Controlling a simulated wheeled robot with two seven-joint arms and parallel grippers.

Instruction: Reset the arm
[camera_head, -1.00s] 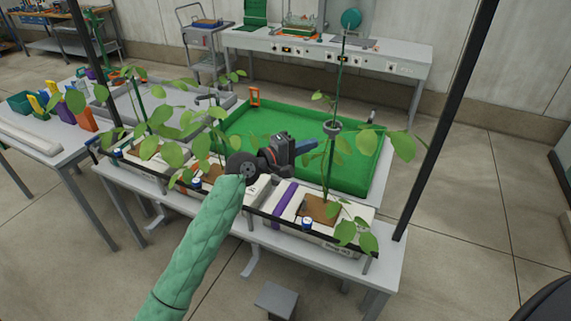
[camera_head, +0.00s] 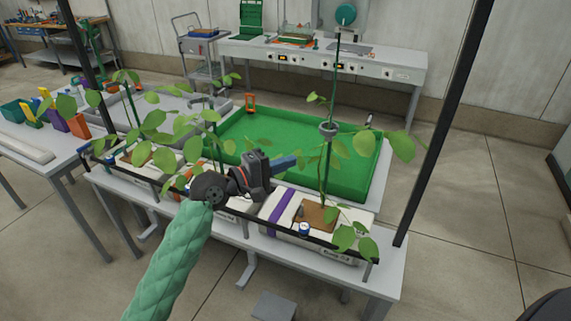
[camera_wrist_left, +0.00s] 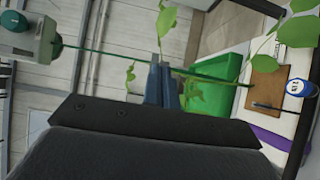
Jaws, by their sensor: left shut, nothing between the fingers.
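My left arm, in a green sleeve, comes in from the bottom left in the head view. Its gripper (camera_head: 290,162) is shut and empty, above the planted slabs and in front of the green tray (camera_head: 358,176). In the left wrist view the blue fingers (camera_wrist_left: 163,85) are together, with leaves and a green stem behind them. The right plant's stem (camera_head: 328,165) stands to the right of the gripper, apart from it in the head view. My right gripper is not in view.
White slabs with brown blocks (camera_head: 318,213) and plants line the front of the bench. A dark upright post (camera_head: 447,115) stands at right. A side table (camera_head: 30,153) with coloured items is at left. A grey bench (camera_head: 385,65) stands at the back wall.

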